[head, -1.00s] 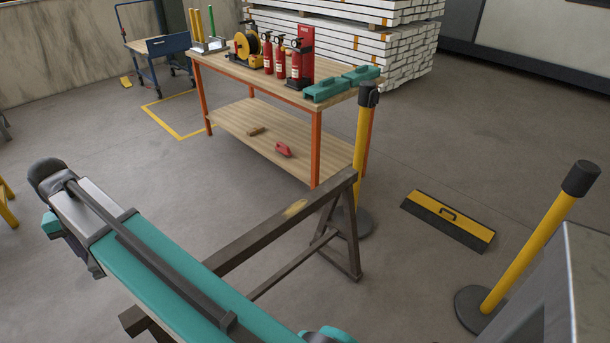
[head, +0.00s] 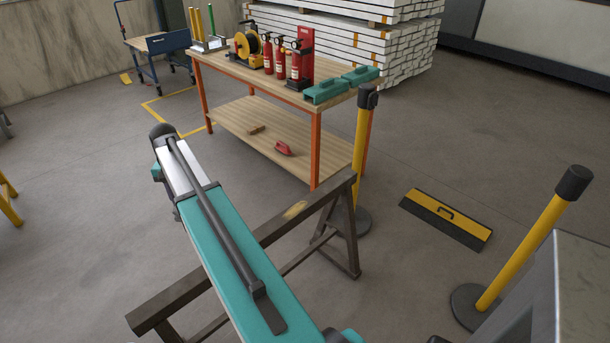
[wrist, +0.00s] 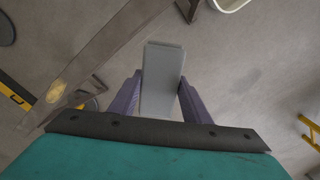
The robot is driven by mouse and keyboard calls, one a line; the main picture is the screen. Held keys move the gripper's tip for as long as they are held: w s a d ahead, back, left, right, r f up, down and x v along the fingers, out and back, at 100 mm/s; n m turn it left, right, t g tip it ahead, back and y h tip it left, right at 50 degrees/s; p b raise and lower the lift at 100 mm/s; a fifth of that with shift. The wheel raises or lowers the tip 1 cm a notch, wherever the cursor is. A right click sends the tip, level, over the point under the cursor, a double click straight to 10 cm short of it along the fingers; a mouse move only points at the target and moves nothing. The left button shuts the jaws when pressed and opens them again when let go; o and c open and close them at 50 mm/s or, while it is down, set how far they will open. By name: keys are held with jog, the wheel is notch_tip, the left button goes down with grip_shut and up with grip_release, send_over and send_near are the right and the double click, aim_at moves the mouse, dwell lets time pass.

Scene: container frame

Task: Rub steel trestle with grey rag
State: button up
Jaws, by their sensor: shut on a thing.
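The steel trestle (head: 245,245) is a dark brown-grey beam on splayed legs in the middle of the head view. A yellowish patch (head: 295,209) marks its beam near the far end. In the wrist view the trestle beam (wrist: 105,55) runs diagonally at the left, with the patch (wrist: 56,91) on it. My gripper (wrist: 160,84) has its two purple-grey fingers shut on the grey rag (wrist: 163,58), which looks like a flat grey strip. The rag appears beside the beam, apart from the patch. In the head view my arm hides the gripper and rag.
A workbench (head: 265,126) with red extinguishers (head: 296,64) stands behind the trestle. Yellow posts (head: 530,240) stand at the right, one close to the trestle's far end. Open floor (head: 80,230) is at the left.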

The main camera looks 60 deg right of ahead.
jog(key=s+d+f+m+p, duration=0.2)
jog(key=s+d, duration=0.5)
jog(key=d, duration=0.5)
jog(key=s+d+f+m+p, duration=0.2)
jog(key=s+d, duration=0.6)
jog(key=d, duration=0.5)
jog(key=s+d+f+m+p, duration=0.2)
jog(key=s+d, duration=0.5)
jog(key=d, duration=0.6)
jog(key=f+m, duration=0.1)
jog(key=m, duration=0.1)
jog(key=shift+s+f+m, duration=0.25)
jog(key=shift+f+m, duration=0.1)
jog(key=shift+m, duration=0.05)
jog(key=shift+f, duration=0.1)
